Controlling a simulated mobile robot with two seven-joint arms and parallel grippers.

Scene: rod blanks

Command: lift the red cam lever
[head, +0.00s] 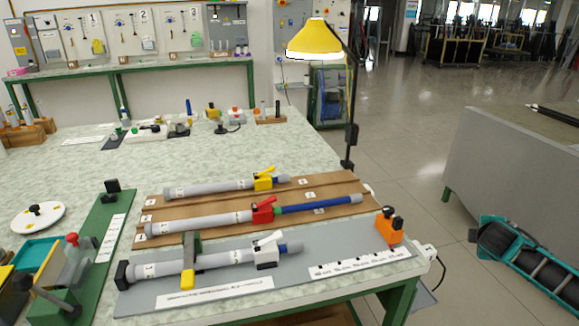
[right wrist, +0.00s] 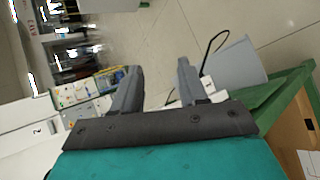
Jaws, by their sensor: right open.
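The red cam lever (head: 264,208) sits on the middle grey tube (head: 200,224), where a blue rod (head: 315,204) comes out of the tube's right end. This tube lies on a brown wooden board (head: 150,209). The lever lies close along the tube, pointing right and slightly raised. My left gripper is in no view.
Similar tubes carry a yellow lever (head: 264,179) behind and a white lever (head: 268,240) in front. The front tube lies on a grey base with an orange stop (head: 389,229). A lamp (head: 316,38) stands at the table's back right. Green fixtures (head: 100,236) stand left.

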